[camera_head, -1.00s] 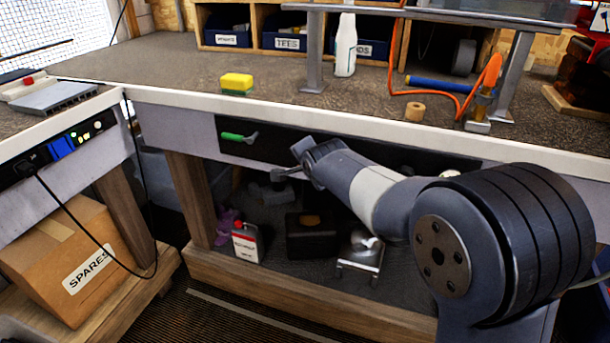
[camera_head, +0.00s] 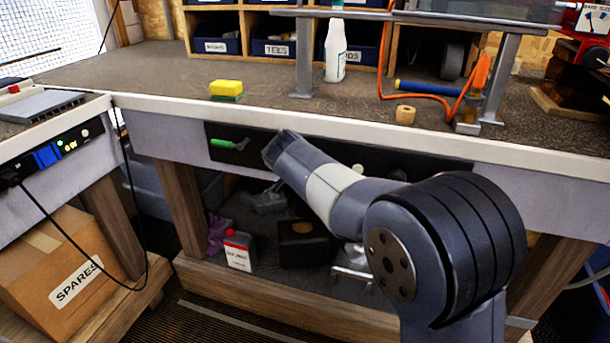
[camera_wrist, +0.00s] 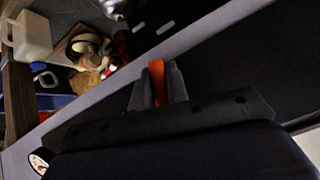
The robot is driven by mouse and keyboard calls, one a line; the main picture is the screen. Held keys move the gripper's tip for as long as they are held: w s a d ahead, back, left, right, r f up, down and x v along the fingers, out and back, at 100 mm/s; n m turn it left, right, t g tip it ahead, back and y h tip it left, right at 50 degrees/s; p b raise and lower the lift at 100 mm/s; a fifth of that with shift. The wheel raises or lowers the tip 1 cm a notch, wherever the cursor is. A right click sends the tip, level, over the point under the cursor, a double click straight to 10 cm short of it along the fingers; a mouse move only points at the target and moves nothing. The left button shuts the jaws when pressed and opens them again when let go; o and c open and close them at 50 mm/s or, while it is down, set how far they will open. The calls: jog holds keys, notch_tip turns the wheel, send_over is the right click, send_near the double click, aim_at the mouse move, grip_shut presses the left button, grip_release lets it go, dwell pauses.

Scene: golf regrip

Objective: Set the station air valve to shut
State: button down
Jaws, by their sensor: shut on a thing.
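In the wrist view, my gripper (camera_wrist: 159,78) is shut on a narrow orange handle (camera_wrist: 157,70) in front of a dark panel. The orange piece stands upright in the picture between the two grey fingers, which hide most of it. I cannot make out the rest of the valve or its setting. In the head view, my arm's end hides the fingers and the orange handle at the black panel (camera_head: 330,148) under the bench top. A green lever handle (camera_head: 226,143) sits on the same panel, left of and apart from my arm.
The bench top (camera_head: 300,118) overhangs the panel. A sponge (camera_head: 227,88), a white bottle (camera_head: 335,52) and a tape roll (camera_head: 405,115) stand on it.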

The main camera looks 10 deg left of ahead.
jog(key=shift+d+n+h, duration=0.4)
jog(key=shift+d+h, duration=0.15)
jog(key=shift+h, duration=0.35)
jog(key=shift+d+p, duration=0.1)
jog(key=shift+p, duration=0.2)
jog(key=c, duration=1.4)
grip_release()
jog(key=p+v, duration=0.2)
jog(key=v, duration=0.8)
jog(key=shift+s+r, duration=0.25)
